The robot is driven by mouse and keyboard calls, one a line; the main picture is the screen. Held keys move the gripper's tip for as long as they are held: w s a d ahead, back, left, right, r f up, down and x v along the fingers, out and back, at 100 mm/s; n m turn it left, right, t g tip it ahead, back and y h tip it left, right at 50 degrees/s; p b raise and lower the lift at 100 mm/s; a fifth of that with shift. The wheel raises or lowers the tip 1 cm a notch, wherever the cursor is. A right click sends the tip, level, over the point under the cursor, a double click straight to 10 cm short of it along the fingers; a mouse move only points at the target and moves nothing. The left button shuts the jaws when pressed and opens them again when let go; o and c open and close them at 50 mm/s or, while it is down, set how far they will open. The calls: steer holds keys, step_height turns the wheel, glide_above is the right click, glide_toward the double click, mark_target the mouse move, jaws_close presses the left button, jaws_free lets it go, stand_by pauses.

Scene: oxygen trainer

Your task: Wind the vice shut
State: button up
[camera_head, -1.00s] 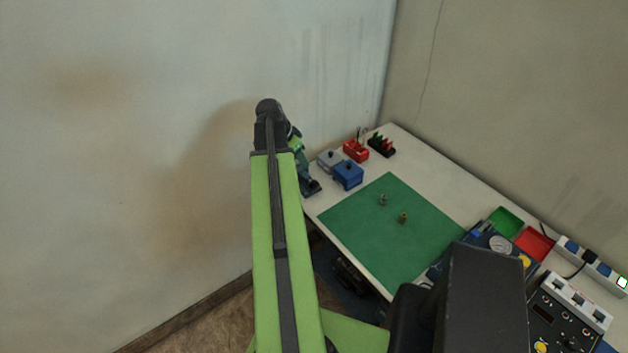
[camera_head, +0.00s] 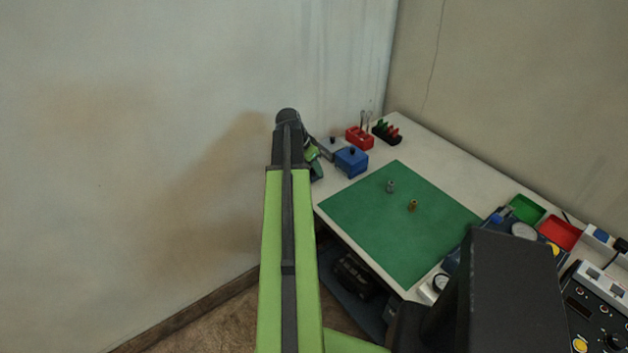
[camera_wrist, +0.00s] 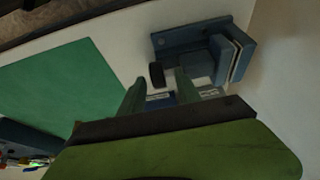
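The blue vice (camera_wrist: 193,38) stands on the white bench in the wrist view. Its two upright jaws (camera_wrist: 246,60) are at the right, with pale faces and a narrow space between them. A dark round handle (camera_wrist: 157,74) is at the vice's left end. My gripper (camera_wrist: 159,80) is open, with one green finger on each side of the handle in the picture. I cannot tell whether the handle is between the fingertips or just beyond them.
A green mat (camera_head: 400,230) lies on the bench (camera_head: 465,165), with two small metal parts on it. The wall (camera_head: 150,130) is close on the left.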

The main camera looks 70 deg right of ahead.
steer(key=shift+s+d+f, duration=0.1)
steer(key=shift+d+f, duration=0.05)
steer(key=shift+f, duration=0.3)
steer(key=shift+r, duration=0.15)
steer(key=shift+c, duration=0.3)
jaws_close()
steer(key=shift+a, duration=0.35)
steer(key=shift+d, duration=0.35)
steer(key=shift+s+d+r+t+y+p, duration=0.15)
steer(key=shift+d+t+y+p, duration=0.2)
steer(key=shift+t+y+p, duration=0.55)
steer(key=y, duration=0.1)
steer(key=t+y, duration=0.1)
steer(key=shift+s+d+f+y, duration=0.15)
steer(key=shift+d+f+y, duration=0.05)
steer(key=shift+f+y, duration=0.1)
steer(key=shift+s+f+t+y+b, duration=0.1)
steer(key=shift+f+t+y+b, duration=0.05)
steer(key=shift+t+y+b, duration=0.65)
